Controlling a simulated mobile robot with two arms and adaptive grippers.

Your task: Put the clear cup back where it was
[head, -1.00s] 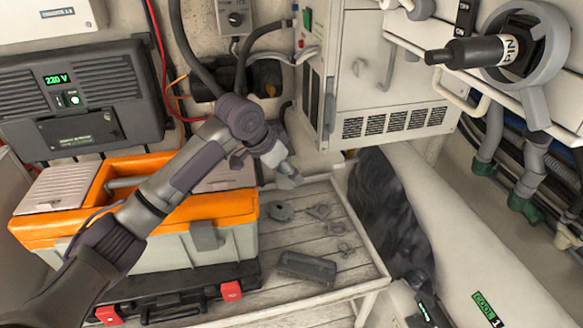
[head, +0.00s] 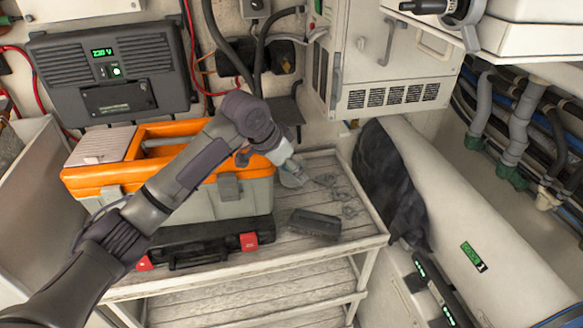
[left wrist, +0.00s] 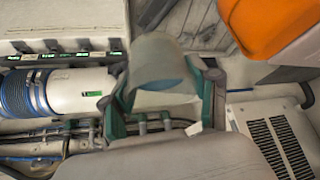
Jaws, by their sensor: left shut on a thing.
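The clear cup (left wrist: 158,62) shows as a greyish, see-through shape between the fingers of my left gripper (left wrist: 165,105) in the left wrist view. The gripper is shut on it. In the head view, my left gripper (head: 292,172) reaches from the left past the orange toolbox and appears over the back of the slatted shelf. The cup is small and hard to make out there. I cannot tell how high it is above the shelf, or whether it touches it. My right gripper is not in view.
The orange-and-grey toolbox (head: 228,188) sits on a black case (head: 205,243) left of the gripper. The slatted shelf (head: 268,252) holds a dark block (head: 314,223) and small metal parts (head: 347,196). A white cabinet (head: 392,62) stands behind; a dark bag (head: 388,180) is at right.

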